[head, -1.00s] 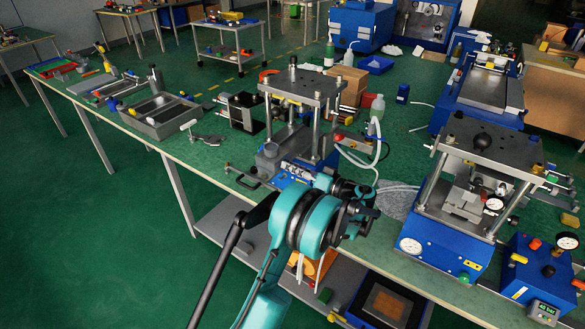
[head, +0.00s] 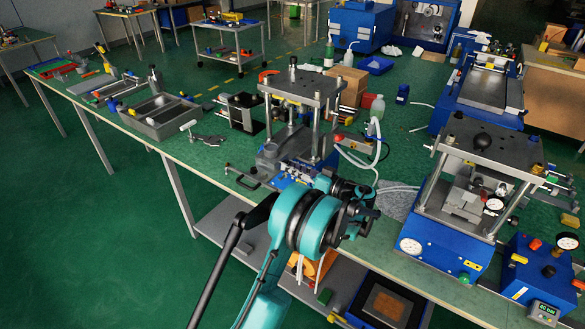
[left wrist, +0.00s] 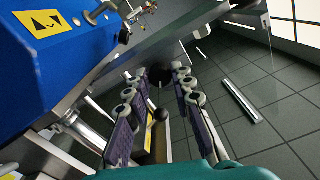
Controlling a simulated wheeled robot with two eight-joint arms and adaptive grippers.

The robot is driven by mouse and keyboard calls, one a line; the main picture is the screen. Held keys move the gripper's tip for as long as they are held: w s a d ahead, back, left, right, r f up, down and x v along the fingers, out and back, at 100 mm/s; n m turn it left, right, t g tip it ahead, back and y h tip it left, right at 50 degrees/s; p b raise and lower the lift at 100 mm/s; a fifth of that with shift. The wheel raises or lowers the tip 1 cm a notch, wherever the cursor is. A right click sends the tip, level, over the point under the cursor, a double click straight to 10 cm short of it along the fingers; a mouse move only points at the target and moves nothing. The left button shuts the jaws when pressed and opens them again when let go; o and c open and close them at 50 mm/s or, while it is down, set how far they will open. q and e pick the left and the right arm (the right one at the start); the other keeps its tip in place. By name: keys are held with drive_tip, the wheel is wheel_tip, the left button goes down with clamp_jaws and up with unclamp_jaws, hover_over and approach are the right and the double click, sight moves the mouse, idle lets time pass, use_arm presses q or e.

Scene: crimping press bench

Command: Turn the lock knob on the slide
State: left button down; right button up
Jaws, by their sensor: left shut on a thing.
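The press (head: 300,95) with four posts and a grey top plate stands near the bench's front edge. At its front left a grey slide block (head: 270,160) sits low, with a black handle (head: 243,178) reaching out. My left gripper (head: 358,196) is at the press's front right, mostly hidden by my teal wrist. In the left wrist view a dark round knob (left wrist: 159,74) lies between the fingertips of my left gripper (left wrist: 157,80), which is shut on it. The knob's turn angle cannot be told. My right gripper is not in view.
A second blue press (head: 450,235) with a gauge stands close to the right of my wrist. A grey tray (head: 160,115) and a clamp (head: 205,135) lie left. A lower shelf (head: 225,220) is below.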

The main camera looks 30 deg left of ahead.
use_arm(q)
drive_tip(key=c, duration=1.3)
unclamp_jaws()
drive_tip(key=shift+d, duration=0.1)
drive_tip(key=s+d, duration=0.1)
drive_tip(key=d, duration=1)
drive_tip(key=shift+d, duration=0.4)
